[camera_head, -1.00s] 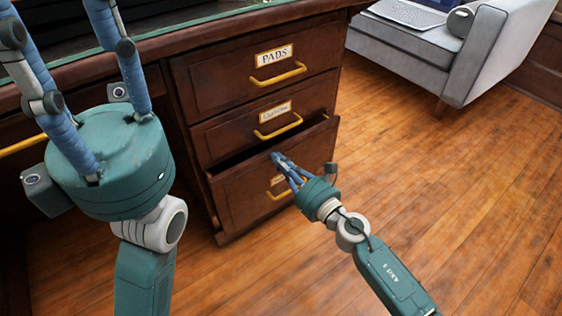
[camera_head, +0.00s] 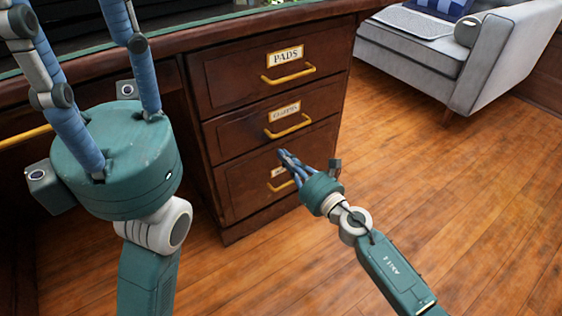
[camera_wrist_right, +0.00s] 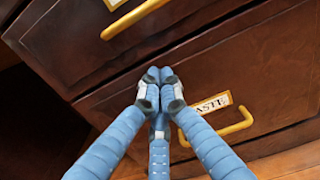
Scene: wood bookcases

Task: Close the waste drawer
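The waste drawer (camera_head: 238,190) is the lowest of three drawers in a dark wood desk. Its front looks about flush with the drawers above. In the right wrist view the waste drawer (camera_wrist_right: 268,68) shows a partly covered label (camera_wrist_right: 212,104) and a yellow handle (camera_wrist_right: 222,128). My right gripper (camera_head: 284,156) has its fingers together, with the tips at the upper part of the drawer front; it also shows in the right wrist view (camera_wrist_right: 160,80). It holds nothing. My left gripper (camera_head: 75,20) is at the left with its fingers spread and their ends cut off by the frame.
The pads drawer (camera_head: 235,75) and the middle drawer (camera_head: 230,130) above are shut, with yellow handles. A grey sofa (camera_head: 480,75) stands at the upper right. The wood floor (camera_head: 460,190) to the right is clear.

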